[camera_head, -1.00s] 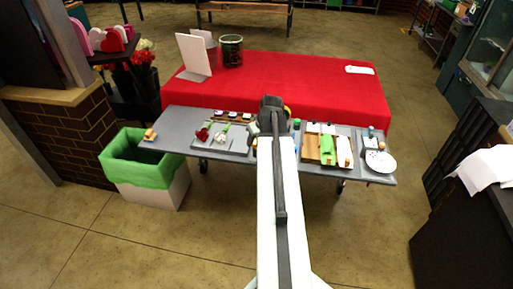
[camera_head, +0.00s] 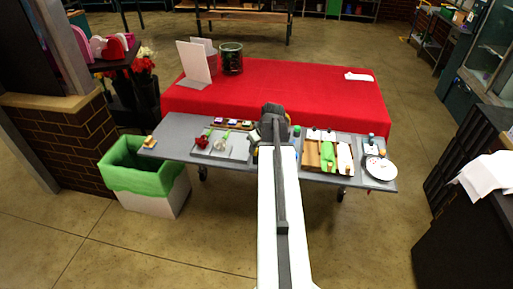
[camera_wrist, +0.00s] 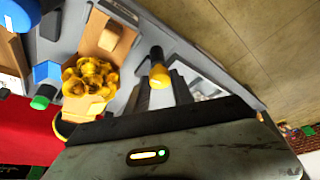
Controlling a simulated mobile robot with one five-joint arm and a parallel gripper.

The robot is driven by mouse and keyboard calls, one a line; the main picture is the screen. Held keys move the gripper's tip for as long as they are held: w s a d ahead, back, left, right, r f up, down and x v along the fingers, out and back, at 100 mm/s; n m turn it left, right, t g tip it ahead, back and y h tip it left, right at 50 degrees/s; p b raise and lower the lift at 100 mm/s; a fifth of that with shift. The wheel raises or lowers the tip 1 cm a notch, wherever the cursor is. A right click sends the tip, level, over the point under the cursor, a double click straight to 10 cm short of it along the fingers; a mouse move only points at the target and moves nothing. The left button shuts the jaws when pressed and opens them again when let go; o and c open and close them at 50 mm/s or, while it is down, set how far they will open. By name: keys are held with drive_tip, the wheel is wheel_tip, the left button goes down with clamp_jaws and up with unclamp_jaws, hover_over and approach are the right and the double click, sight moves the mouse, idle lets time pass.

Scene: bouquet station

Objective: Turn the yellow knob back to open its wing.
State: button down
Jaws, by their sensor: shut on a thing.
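In the wrist view the yellow knob (camera_wrist: 159,76), with a dark stem, stands between the tips of my gripper (camera_wrist: 160,88). The two dark fingers are close around it, though the contact itself is partly hidden. Beside it, to the left, a yellow ruffled flower (camera_wrist: 90,78) lies on a tan piece (camera_wrist: 113,28); I cannot tell whether this is the wing or how far it is turned. In the head view my gripper (camera_head: 272,122) is over the middle of the grey table (camera_head: 176,136), and my arm hides the knob.
A blue knob (camera_wrist: 46,72) and a green knob (camera_wrist: 42,100) are left of the flower. On the table, a red flower (camera_head: 202,143) lies left of my arm. Boards (camera_head: 312,155) and a white plate (camera_head: 380,169) are on the right. A green-lined bin (camera_head: 125,178) stands left.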

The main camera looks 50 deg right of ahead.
drive_tip(key=n, duration=0.1)
drive_tip(key=n+y, duration=0.1)
drive_tip(key=n, duration=0.2)
drive_tip(key=shift+d+y, duration=0.25)
drive_tip(key=shift+y, duration=0.15)
drive_tip(key=n, duration=0.2)
drive_tip(key=n+y, duration=0.1)
drive_tip(key=n, duration=0.1)
drive_tip(key=shift+w+d+n+g+y, duration=0.15)
drive_tip(key=shift+n+g+y, duration=0.15)
drive_tip(key=shift+n+g, duration=0.1)
drive_tip(key=n+g+y, duration=0.1)
drive_tip(key=n, duration=0.3)
drive_tip(key=shift+w+d, duration=0.15)
drive_tip(key=shift+w+n+g+y, duration=0.15)
drive_tip(key=shift+n+g, duration=0.25)
drive_tip(key=shift+n, duration=0.65)
drive_tip(key=shift+s+n+g+y, duration=0.15)
drive_tip(key=shift+n+g, duration=0.25)
drive_tip(key=shift+n, duration=0.65)
drive_tip(key=shift+w, duration=0.1)
drive_tip(key=c, duration=1.1)
unclamp_jaws()
